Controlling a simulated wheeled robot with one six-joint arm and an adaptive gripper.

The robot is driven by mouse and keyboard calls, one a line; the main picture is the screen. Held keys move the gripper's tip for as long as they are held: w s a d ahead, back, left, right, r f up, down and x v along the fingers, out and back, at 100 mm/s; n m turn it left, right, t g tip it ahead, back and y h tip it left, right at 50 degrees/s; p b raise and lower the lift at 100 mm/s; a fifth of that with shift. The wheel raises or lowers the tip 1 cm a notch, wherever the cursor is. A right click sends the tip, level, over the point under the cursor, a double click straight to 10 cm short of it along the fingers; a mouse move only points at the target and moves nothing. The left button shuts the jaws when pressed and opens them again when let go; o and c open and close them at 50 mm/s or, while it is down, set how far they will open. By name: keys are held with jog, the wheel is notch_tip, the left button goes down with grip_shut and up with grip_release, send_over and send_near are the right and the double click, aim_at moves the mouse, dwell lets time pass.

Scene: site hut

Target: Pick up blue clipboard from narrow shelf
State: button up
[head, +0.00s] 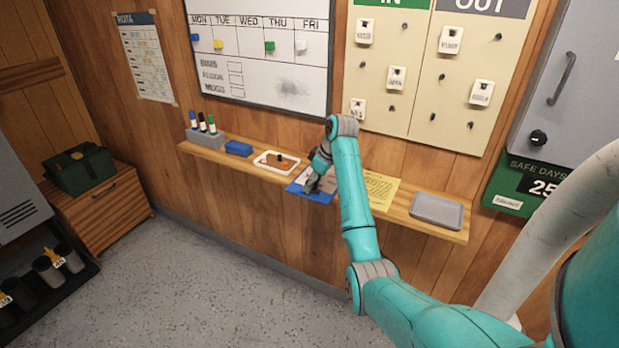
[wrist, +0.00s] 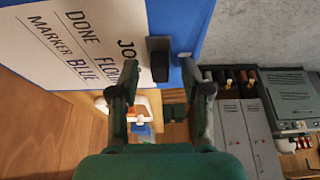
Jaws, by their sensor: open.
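The blue clipboard (head: 306,191) lies on the narrow wooden shelf (head: 400,208), partly hidden under my gripper (head: 318,182). In the wrist view the clipboard (wrist: 183,22) fills the upper left, with a white lettered sheet (wrist: 75,40) and a black clip (wrist: 159,60) at its edge. My gripper (wrist: 159,72) is open and empty. Its two fingers stand on either side of the black clip. I cannot tell whether the fingertips touch the clipboard.
Left of the clipboard are a white-rimmed tray (head: 277,154), a blue block (head: 238,148) and a grey marker holder (head: 205,139). On the right are a yellow sheet (head: 381,189) and a grey tray (head: 437,211). A whiteboard (head: 260,75) hangs above; floor (head: 190,280) below is clear.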

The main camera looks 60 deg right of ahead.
jog(key=shift+f, duration=0.15)
jog(key=shift+c, duration=0.3)
grip_shut()
jog(key=shift+r, duration=0.25)
